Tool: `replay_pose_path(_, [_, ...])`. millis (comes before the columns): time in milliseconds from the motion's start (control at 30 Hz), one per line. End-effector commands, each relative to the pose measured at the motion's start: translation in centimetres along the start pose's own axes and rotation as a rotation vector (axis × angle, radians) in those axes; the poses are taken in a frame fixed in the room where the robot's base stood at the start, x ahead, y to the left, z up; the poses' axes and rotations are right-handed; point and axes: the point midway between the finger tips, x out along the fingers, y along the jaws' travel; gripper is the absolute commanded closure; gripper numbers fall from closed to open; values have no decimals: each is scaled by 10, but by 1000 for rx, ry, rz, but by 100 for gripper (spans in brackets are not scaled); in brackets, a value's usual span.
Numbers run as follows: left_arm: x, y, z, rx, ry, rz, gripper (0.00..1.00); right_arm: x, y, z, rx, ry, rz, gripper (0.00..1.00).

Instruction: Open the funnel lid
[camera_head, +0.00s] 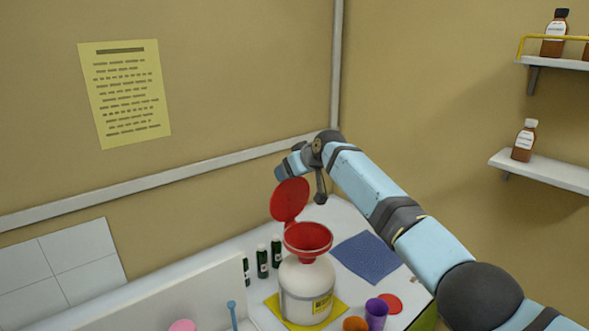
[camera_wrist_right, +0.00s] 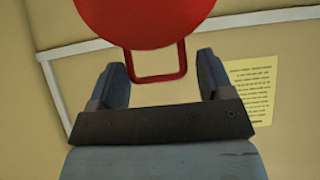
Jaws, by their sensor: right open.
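The red funnel (camera_head: 308,239) sits on top of a white jug (camera_head: 303,283) with a yellow label. Its round red lid (camera_head: 290,200) stands up from the back left of the funnel, so the funnel's mouth is uncovered. My right gripper (camera_head: 302,176) is at the upper edge of the lid. In the right wrist view the lid (camera_wrist_right: 145,18) fills the top, and its loop handle (camera_wrist_right: 158,64) lies between the two fingers of the open right gripper (camera_wrist_right: 160,72), with gaps on both sides. My left gripper is out of view.
The jug stands on a yellow mat (camera_head: 283,316). Dark green bottles (camera_head: 276,252) stand behind it. A blue cloth (camera_head: 366,257), a red disc (camera_head: 391,303), a purple cup (camera_head: 376,312) and an orange cup (camera_head: 355,324) are to the right. Wall shelves (camera_head: 545,171) hold brown bottles.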

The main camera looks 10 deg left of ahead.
Motion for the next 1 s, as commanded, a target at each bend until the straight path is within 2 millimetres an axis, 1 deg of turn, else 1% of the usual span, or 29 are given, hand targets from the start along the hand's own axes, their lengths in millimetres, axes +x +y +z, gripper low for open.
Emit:
replay_pose_path(167, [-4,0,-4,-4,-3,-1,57,-8,2,-2,0,2,1,26])
replay_pose_path(267, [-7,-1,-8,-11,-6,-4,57,-20,1,-2,-1,2,0,26])
replay_pose_path(333, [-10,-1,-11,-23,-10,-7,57,-31,1,-2,-1,2,1,26])
replay_pose_path(467, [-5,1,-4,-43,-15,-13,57,-54,1,1,-2,3,1,26])
replay_pose_path(700, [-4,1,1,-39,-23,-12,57,-105,0,0,-1,3,1,26])
replay_pose_path(800, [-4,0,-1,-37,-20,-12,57,-121,0,0,-2,2,1,26])
replay_pose_path(900, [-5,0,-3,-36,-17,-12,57,-132,-1,0,-1,2,0,26])
replay_pose_path(1000, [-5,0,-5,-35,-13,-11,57,-137,-1,0,0,0,0,26])
